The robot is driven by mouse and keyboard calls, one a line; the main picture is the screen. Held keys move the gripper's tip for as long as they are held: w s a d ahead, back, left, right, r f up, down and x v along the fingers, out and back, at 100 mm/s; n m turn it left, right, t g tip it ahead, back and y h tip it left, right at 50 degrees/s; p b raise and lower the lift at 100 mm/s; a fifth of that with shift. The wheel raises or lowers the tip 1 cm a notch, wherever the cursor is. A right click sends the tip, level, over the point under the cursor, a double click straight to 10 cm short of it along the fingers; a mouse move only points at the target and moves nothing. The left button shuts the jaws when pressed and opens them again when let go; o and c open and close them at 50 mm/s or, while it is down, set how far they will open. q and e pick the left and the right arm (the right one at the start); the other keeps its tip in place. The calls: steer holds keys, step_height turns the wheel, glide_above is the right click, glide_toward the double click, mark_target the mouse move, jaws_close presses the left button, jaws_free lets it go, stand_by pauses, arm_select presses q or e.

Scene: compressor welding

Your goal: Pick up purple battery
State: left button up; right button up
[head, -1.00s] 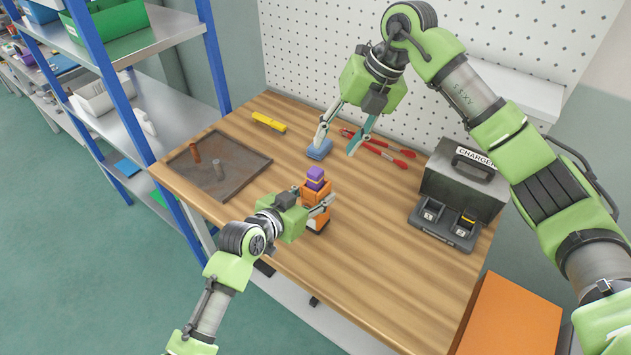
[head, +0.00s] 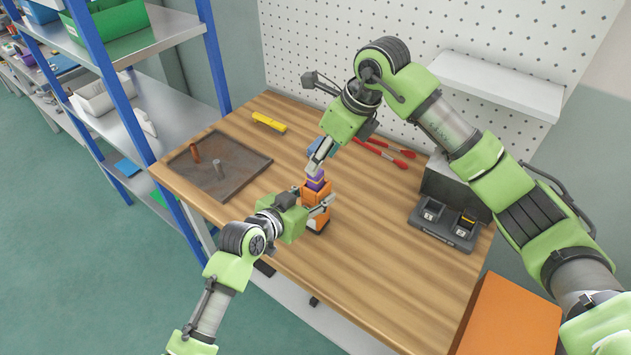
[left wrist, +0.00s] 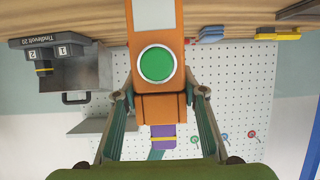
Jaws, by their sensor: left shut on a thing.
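The purple battery (head: 315,182) sits upright in the top of an orange device (head: 318,215) near the table's front edge. In the left wrist view the purple battery (left wrist: 162,136) has a yellow stripe, and the orange device (left wrist: 159,105) has a round green button. My left gripper (head: 318,207) is shut on the orange device, a finger on each side. My right gripper (head: 315,167) points down just at the battery's top; its fingers overlap in the view, so I cannot tell its opening or whether it touches.
A charger (head: 445,227) with two bays stands at the right; one bay holds a battery. Red-handled pliers (head: 385,150), a blue block (head: 322,147) and a yellow tool (head: 269,122) lie at the back. A dark tray (head: 235,178) is at the left. The front right tabletop is clear.

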mark_target(315, 182)
steer(key=x, duration=0.5)
steer(key=shift+s+a+f, duration=0.1)
steer(key=shift+f, duration=0.3)
jaws_close()
